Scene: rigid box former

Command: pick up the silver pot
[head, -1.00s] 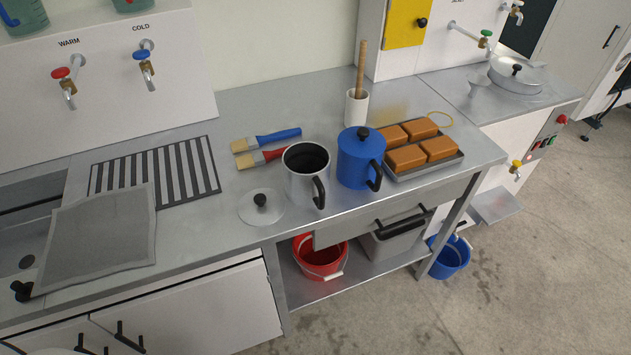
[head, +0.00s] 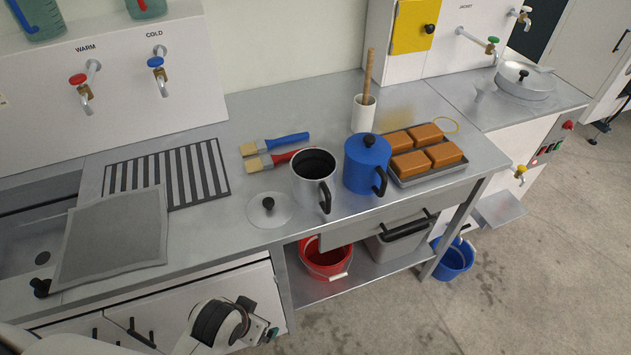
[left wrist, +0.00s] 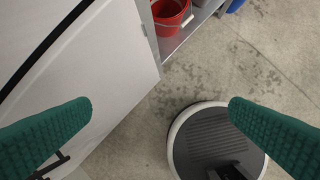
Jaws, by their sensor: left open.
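The silver pot (head: 306,192) stands upright and open on the steel counter in the head view, with a black handle facing front right. Its interior looks dark. A silver lid (head: 283,216) with a black knob lies on the counter just left of it. My left gripper (head: 270,333) is low in front of the cabinet, below the counter edge and well apart from the pot. In the left wrist view its two green fingers (left wrist: 160,112) are spread wide with nothing between them. The pot is not in the left wrist view. My right gripper is not in view.
A blue lidded pot (head: 362,168) stands close to the silver pot's right. Two brushes (head: 270,155) lie behind it. A tray of brown loaves (head: 425,150) is farther right. A red bucket (head: 322,262) sits on the shelf below. The counter (head: 235,225) is bare at front left.

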